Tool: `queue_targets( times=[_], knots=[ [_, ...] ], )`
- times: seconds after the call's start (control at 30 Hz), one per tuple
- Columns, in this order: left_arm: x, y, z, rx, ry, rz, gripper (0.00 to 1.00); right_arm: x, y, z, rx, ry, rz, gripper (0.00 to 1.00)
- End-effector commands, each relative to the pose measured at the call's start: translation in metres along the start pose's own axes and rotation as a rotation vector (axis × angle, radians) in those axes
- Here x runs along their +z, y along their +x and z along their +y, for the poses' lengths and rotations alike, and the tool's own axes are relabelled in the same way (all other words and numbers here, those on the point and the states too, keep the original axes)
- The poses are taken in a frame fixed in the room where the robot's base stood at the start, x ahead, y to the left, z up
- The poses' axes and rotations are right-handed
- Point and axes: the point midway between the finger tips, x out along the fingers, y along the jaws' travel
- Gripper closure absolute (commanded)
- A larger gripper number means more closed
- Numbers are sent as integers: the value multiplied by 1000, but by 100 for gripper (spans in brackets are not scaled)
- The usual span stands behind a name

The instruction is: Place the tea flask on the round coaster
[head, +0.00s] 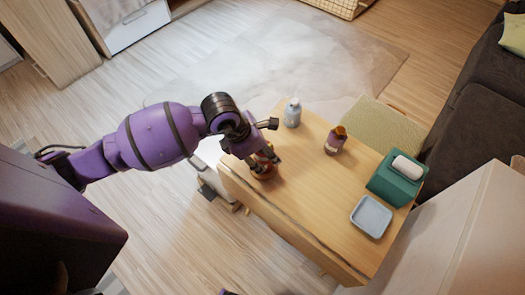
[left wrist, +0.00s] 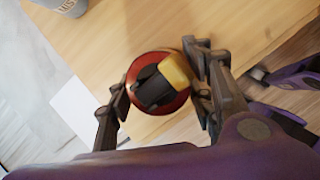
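My left gripper (head: 262,162) is over the left end of the wooden table, pointing down, with its fingers apart. In the left wrist view, the fingers (left wrist: 160,85) stand on either side of a round dark-red thing with a black and yellow top (left wrist: 158,84). It shows red-brown under the gripper in the head view (head: 263,172). I cannot tell if this is the tea flask or whether the fingers touch it. A dark bottle with an orange cap (head: 336,142) stands mid-table. No round coaster is clearly visible. A purple part with dark ends (left wrist: 292,76), perhaps my right gripper, shows at the right.
A grey bottle (head: 292,113) stands at the table's back edge. A green box with a white roll (head: 384,186) and a square blue-grey tray (head: 361,219) occupy the right end. The table's middle front (head: 300,205) is clear. A dark sofa (head: 480,120) is at the right.

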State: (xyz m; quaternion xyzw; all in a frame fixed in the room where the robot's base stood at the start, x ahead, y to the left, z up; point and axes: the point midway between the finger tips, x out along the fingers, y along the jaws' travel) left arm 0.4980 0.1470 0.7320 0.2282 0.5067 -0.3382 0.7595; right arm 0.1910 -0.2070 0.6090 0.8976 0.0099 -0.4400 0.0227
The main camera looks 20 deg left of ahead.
Motion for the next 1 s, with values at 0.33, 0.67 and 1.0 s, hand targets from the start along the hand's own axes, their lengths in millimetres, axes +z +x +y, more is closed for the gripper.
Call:
queue_targets(
  times=[0.33,0.67,1.0],
  knots=[
    [0,-1,0,0,0,0,38,0,0,0,0,0,0,100],
    [2,-41,1,4,3,-1,38,-3,-2,0,0,1,3,100],
    [1,-107,1,2,1,0,38,-4,-3,0,1,2,4,100]
  ],
)
